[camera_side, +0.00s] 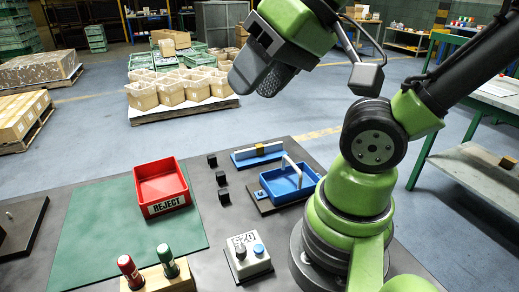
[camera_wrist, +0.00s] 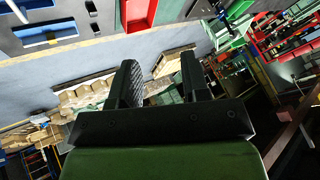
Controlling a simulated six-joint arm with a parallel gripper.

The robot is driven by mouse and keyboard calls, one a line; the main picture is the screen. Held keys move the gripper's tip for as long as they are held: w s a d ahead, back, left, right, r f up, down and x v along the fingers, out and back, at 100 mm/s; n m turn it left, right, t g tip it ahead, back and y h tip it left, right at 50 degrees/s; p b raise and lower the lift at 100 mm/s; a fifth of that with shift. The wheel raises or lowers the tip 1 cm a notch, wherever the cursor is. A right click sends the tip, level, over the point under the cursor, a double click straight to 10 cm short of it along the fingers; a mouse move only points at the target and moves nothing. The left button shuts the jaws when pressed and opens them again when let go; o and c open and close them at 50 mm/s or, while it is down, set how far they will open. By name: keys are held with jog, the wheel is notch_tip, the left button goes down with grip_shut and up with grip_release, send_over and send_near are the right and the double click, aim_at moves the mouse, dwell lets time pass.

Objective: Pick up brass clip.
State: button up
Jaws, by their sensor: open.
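A small brass-coloured piece, which looks like the brass clip (camera_side: 260,149), sits on a long blue bar (camera_side: 243,157) at the back of the dark worktop in the side view. I cannot make out its exact shape. My gripper (camera_side: 257,82) is high above the worktop, well apart from the clip, with nothing between its jaws. In the wrist view my gripper's two dark fingers (camera_wrist: 159,62) stand apart.
A blue tray with a handle (camera_side: 285,184) stands just in front of the bar. A red REJECT bin (camera_side: 162,185) sits on a green mat (camera_side: 92,215). Small black blocks (camera_side: 222,178) stand between. A grey button box (camera_side: 248,258) and two capped markers (camera_side: 167,261) are at the front.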

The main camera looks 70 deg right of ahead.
jog(key=shift+o, duration=0.2)
jog(key=shift+o, duration=0.8)
jog(key=shift+w, duration=0.1)
